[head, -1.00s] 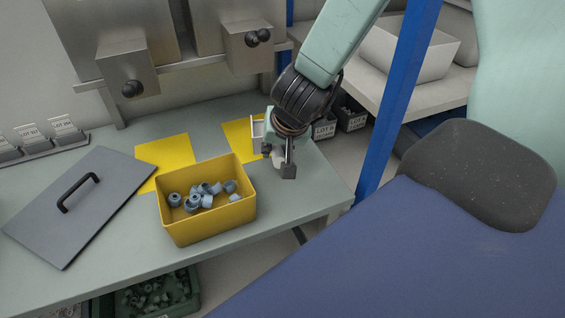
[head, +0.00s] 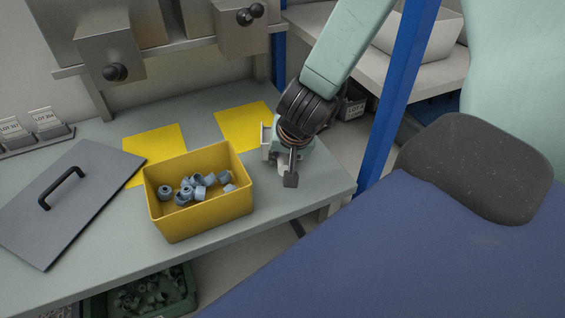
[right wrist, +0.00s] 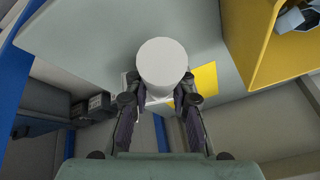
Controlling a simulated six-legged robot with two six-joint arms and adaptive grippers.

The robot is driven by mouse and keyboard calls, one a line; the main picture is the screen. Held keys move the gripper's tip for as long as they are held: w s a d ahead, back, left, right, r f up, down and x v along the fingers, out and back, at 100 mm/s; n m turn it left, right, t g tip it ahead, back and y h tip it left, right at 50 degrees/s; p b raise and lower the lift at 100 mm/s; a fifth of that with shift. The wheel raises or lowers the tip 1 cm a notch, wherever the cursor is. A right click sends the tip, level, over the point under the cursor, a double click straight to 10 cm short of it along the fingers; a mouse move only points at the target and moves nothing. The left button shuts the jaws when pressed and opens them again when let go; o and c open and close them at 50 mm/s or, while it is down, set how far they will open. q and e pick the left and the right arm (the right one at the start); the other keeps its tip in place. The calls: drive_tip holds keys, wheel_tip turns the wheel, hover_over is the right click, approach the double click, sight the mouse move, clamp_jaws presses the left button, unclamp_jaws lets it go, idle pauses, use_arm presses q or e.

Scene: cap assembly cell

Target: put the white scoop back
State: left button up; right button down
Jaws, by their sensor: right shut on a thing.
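The white scoop shows in the right wrist view as a round white end (right wrist: 161,65) between the fingertips. My right gripper (right wrist: 159,98) is shut on it. In the head view my right gripper (head: 279,168) points down over the right end of the bench, to the right of the yellow bin. There the fingers hide most of the scoop. I cannot tell whether the scoop touches the bench. My left gripper is not in view.
A yellow bin (head: 205,222) holds several blue-grey caps. Left of it lies a grey lid (head: 65,205) with a black handle. Two yellow mats (head: 155,145) (head: 243,122) lie behind. A blue post (head: 395,100) stands right of my arm. The bench's right corner is clear.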

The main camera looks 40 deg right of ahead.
drive_tip(key=shift+a+f, duration=0.1)
drive_tip(key=shift+f, duration=0.15)
wheel_tip(320, 180, down, 3)
drive_tip(key=shift+s+r+b, duration=0.1)
drive_tip(key=shift+b, duration=1.15)
drive_tip(key=shift+d+f, duration=0.2)
drive_tip(key=shift+f, duration=0.05)
drive_tip(key=shift+a+r, duration=0.15)
drive_tip(key=shift+r, duration=0.05)
drive_tip(key=shift+f, duration=0.1)
drive_tip(key=c, duration=1.2)
unclamp_jaws()
drive_tip(key=shift+f, duration=0.15)
drive_tip(key=shift+o, duration=0.2)
drive_tip(key=shift+r, duration=0.2)
